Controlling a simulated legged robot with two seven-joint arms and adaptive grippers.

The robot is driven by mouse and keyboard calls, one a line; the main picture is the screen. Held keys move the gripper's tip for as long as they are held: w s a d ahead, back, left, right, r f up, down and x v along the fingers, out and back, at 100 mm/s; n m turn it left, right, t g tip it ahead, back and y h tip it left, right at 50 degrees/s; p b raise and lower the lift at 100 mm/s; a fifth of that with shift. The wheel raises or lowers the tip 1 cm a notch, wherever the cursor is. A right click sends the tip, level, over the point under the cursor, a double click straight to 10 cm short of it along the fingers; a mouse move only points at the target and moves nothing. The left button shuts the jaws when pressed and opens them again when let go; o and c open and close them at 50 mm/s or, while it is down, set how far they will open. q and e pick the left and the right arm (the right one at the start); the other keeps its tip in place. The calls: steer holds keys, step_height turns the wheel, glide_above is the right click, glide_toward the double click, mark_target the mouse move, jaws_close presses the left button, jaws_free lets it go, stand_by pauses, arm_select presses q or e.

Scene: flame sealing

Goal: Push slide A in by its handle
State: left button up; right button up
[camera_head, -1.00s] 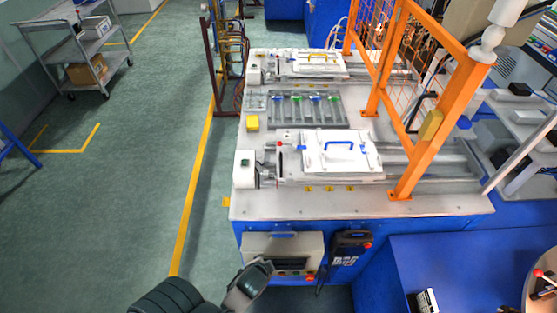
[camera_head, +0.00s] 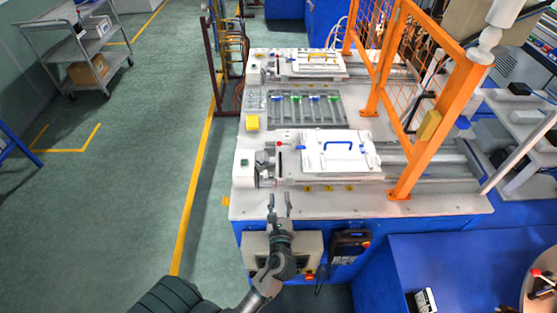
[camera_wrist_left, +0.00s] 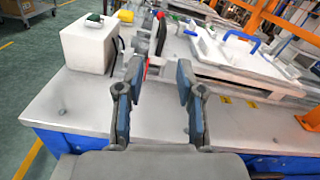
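The nearer white slide (camera_head: 340,160) carries a blue handle (camera_head: 343,144) on its white lid; the slide also shows in the left wrist view (camera_wrist_left: 228,58), with its blue handle (camera_wrist_left: 241,38). A farther white slide (camera_head: 318,66) has a yellow handle (camera_head: 322,56). No letter is readable on either, so I cannot tell which is slide A. My left gripper (camera_head: 279,200) is open and empty over the front edge of the bench, left of and nearer than the blue handle. In the left wrist view its two fingers (camera_wrist_left: 158,85) stand apart. My right gripper is not in view.
An orange mesh guard (camera_head: 428,145) stands right of the slides. A white box with a green button (camera_head: 244,166) stands left of the nearer slide. A tool tray (camera_head: 306,122) lies between the slides. The bench's front strip (camera_head: 340,207) is clear.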

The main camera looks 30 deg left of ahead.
arm_select(q)
steer(key=p, duration=0.1)
glide_toward(281, 160)
steer(key=x, duration=0.7)
steer(key=p+x, duration=0.1)
steer(key=x, duration=0.2)
steer(key=shift+a+f, duration=0.4)
steer(key=shift+w, duration=0.1)
steer(key=shift+d+r, duration=0.1)
steer(key=shift+d, duration=0.25)
steer(key=c, duration=0.7)
steer(key=shift+a, duration=0.1)
jaws_close()
